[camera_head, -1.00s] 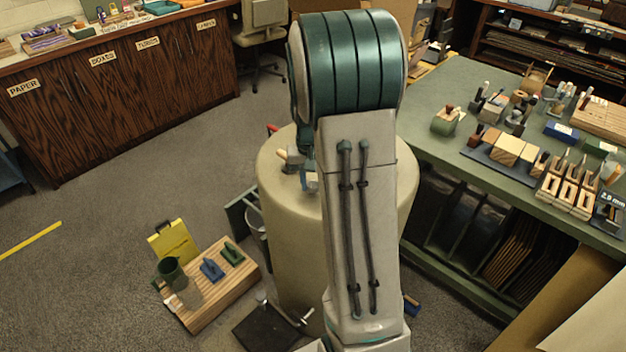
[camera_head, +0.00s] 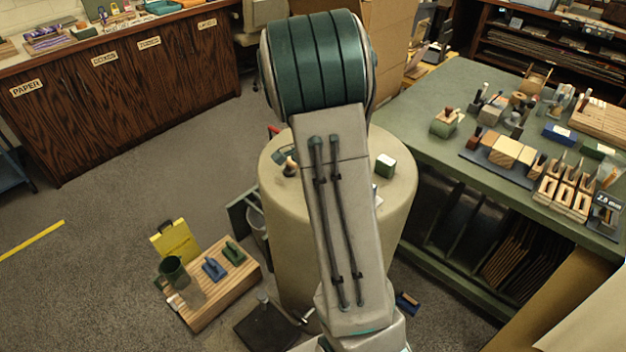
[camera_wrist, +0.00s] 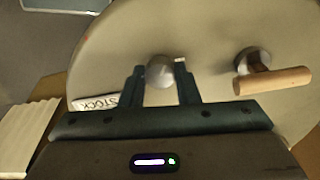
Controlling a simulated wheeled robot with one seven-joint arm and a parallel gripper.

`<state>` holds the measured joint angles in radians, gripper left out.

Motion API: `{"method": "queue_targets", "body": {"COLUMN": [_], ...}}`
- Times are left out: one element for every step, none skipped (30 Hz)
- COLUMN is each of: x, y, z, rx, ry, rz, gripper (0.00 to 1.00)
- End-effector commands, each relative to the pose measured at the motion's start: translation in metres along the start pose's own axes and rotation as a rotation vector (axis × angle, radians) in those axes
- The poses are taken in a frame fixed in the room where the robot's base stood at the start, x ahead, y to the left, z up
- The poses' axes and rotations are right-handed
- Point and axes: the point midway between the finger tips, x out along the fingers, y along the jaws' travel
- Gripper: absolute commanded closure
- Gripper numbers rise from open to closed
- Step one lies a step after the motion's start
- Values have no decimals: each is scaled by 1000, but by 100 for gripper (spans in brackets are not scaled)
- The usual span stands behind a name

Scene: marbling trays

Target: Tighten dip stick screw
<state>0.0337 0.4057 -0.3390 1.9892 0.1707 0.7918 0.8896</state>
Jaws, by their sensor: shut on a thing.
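In the wrist view my gripper (camera_wrist: 160,68) is over the top of a pale drum, its two dark fingers on either side of a round grey metal knob (camera_wrist: 160,77). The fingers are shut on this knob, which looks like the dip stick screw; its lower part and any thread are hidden. In the head view my arm covers most of the gripper and the knob. The drum (camera_head: 288,245) stands upright on the floor.
A metal fitting with a wooden handle (camera_wrist: 275,82) sits on the drum top, right of the knob in the wrist view. A "STOCK" label (camera_wrist: 97,102) lies left. A white and green block (camera_head: 385,165) is on the drum. A green worktable (camera_head: 425,105) stands right.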

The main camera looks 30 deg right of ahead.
Motion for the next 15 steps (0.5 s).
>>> {"method": "queue_targets", "body": {"x": [-4, -4, -4, -4, -4, -4, -4, -4, -4, -4, -4, -4, -4, -4, -4], "y": [-2, -2, -2, -2, -2, -2, -2, -2, -2, -2, -2, -2, -2, -2, -2], "z": [0, 0, 0, 0, 0, 0, 0, 0, 0, 0, 0, 0, -1, -1, -1], "rx": [44, 71, 109, 138, 168, 206, 233, 261, 300, 329, 357, 395, 424, 453, 489], "ry": [1, 1, 1, 0, -1, -2, -3, -3, -4, -5, -5, -6, -7, -7, -7], "rz": [-3, -3, -4, -4, -4, -4, -3, -3, -3, -3, -3, -3, -4, -3, -3], "gripper": [94, 94, 94, 94, 94, 94, 94, 94, 94, 94, 94, 94, 94, 94, 94]}}
